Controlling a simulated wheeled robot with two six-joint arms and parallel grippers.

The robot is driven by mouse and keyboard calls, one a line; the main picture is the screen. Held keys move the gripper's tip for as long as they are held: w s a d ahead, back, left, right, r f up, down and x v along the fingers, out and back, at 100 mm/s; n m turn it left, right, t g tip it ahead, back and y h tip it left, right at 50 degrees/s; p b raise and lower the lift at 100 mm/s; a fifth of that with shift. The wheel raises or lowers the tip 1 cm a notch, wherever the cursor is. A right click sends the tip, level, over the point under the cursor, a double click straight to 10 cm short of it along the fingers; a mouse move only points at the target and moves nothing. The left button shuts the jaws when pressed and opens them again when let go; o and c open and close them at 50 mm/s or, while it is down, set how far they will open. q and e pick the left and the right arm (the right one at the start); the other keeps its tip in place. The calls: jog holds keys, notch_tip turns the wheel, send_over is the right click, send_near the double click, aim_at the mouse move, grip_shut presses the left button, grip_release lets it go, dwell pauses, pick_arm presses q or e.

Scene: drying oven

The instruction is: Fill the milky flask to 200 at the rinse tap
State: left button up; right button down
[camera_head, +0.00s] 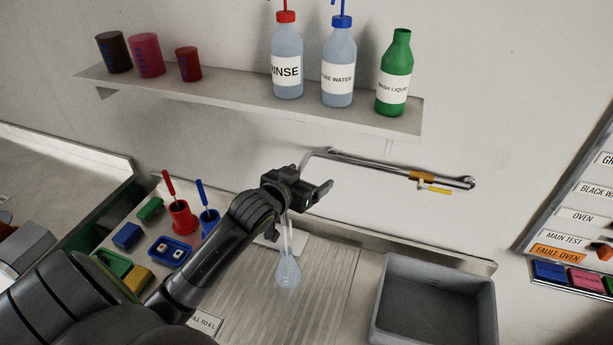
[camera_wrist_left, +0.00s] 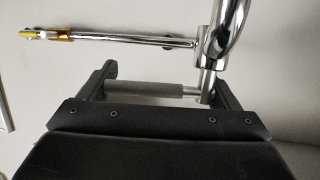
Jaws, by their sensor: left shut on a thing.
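The milky flask (camera_head: 288,272) is pale and translucent, with a round bulb and a narrow neck. It is upright over the ribbed draining board. In the left wrist view the chrome spout (camera_wrist_left: 207,82) comes down beside the gripper fingers (camera_wrist_left: 165,88). The flask's marks and liquid level are too small to read. My right gripper is out of view.
A grey basin (camera_head: 434,305) stands right of the flask. A shelf (camera_head: 235,86) above holds bottles and cups. Red (camera_head: 181,220) and blue (camera_head: 209,221) pots with sticks and small trays lie left, near my arm. A labelled board (camera_head: 580,215) is at far right.

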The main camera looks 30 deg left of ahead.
pick_arm(q)
jog(key=shift+s+m+h, duration=0.1)
jog(key=shift+m+h, duration=0.4)
jog(key=shift+s+d+m+h+b, duration=0.1)
jog(key=shift+s+m+h+b, duration=0.1)
jog(key=shift+m+h+b, duration=0.4)
jog(key=shift+s+d+m+h+b, duration=0.1)
jog(key=shift+s+m+h+b, duration=0.2)
jog(key=shift+m+h, duration=0.4)
jog(key=shift+w+r, duration=0.1)
dwell(0.4)
dwell(4.5)
